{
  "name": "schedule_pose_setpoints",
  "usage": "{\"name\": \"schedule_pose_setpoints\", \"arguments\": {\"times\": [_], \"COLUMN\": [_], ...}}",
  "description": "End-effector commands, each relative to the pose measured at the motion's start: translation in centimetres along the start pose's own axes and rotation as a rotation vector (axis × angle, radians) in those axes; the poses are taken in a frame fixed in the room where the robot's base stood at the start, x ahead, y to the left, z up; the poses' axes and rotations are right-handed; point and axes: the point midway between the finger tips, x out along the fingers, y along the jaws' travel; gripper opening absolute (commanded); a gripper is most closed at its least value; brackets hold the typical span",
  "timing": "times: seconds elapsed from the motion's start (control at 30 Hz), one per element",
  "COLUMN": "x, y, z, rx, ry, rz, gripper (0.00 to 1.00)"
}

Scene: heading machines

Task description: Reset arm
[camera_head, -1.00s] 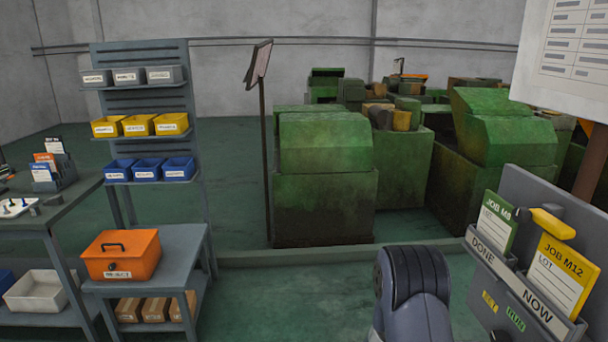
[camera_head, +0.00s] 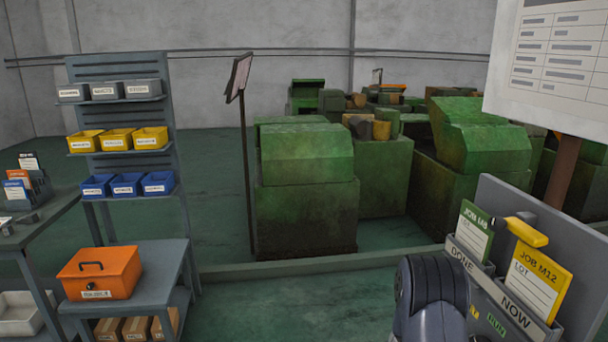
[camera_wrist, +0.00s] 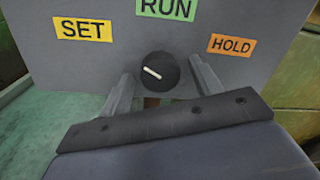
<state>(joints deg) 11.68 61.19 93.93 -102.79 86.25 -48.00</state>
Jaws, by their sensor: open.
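My gripper (camera_wrist: 162,82) shows in the wrist view with its two fingers apart. They point at a grey panel (camera_wrist: 198,18) and stand on either side of a round black knob (camera_wrist: 160,82), with nothing visibly clamped. I cannot tell whether a finger touches the knob. The knob's white mark slants to the upper left, on the side of the yellow SET label (camera_wrist: 82,29). A green RUN label (camera_wrist: 166,8) is above the knob and an orange HOLD label (camera_wrist: 231,44) is to its right. In the head view my fingers are out of sight.
A job board (camera_head: 575,235) with DONE and NOW card slots stands beside my arm at the right. A shelf rack (camera_head: 122,165) with bins and an orange box (camera_head: 101,273) are at the left. Green machines (camera_head: 307,190) stand behind a low floor curb (camera_head: 300,267).

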Motion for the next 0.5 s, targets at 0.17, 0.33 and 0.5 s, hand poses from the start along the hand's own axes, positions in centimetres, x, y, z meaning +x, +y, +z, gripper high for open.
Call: {"name": "schedule_pose_setpoints", "arguments": {"times": [0.17,0.33,0.5], "x": [-0.01,-0.01,-0.02], "y": [0.04,0.03,0.05], "z": [0.06,0.14,0.21], "rx": [0.152,0.296,0.437], "ry": [0.009,0.018,0.027], "rz": [-0.002,-0.004,-0.005], "gripper": [0.61,0.61,0.61]}}
